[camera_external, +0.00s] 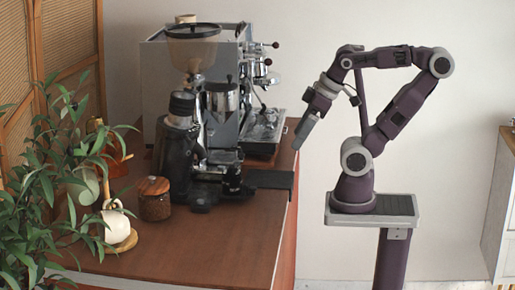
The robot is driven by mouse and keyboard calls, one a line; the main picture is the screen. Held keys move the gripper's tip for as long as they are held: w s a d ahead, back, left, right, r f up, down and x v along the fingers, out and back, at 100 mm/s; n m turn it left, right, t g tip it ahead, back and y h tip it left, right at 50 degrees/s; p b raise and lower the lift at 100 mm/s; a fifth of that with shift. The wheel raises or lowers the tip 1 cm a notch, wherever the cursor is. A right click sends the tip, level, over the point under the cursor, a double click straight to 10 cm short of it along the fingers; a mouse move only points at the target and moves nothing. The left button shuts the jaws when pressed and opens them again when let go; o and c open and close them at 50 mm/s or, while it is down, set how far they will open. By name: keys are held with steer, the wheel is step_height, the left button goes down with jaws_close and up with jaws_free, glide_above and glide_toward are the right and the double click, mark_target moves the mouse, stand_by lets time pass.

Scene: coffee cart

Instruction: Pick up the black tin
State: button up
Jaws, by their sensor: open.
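I cannot clearly make out a black tin. A small dark round object (201,197) stands on the counter in front of the coffee grinder, but I cannot tell if it is the tin. My gripper (299,142) hangs in the air near the counter's right edge, to the right of the espresso machine, pointing down and left. It is open, and nothing shows between its fingers. It is well apart from the small dark object.
The espresso machine (262,122) and grinder (192,60) fill the back of the wooden counter (225,245). A wood-lidded jar (154,206), a white cup (117,228) and a leafy plant (45,185) are at left. A black flat tray (268,178) juts to the right edge. The front counter is clear.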

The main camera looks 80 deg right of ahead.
steer(key=n+g, duration=0.4)
steer(key=n, duration=0.2)
glide_toward(231, 166)
steer(key=s+a, duration=0.2)
steer(key=a, duration=0.2)
steer(key=w+d+f, duration=0.1)
steer(key=f, duration=0.1)
steer(key=w+d+f+n+g, duration=0.1)
steer(key=f, duration=0.1)
steer(key=w+d+f+n, duration=0.1)
steer(key=d+f, duration=0.1)
steer(key=f, duration=0.1)
steer(key=shift+w+f+g, duration=0.1)
steer(key=shift+w+g, duration=0.1)
steer(key=shift+g, duration=0.1)
step_height(231, 166, down, 7)
steer(key=shift+s+d+f, duration=0.1)
steer(key=shift+d+f, duration=0.05)
steer(key=c, duration=1.6)
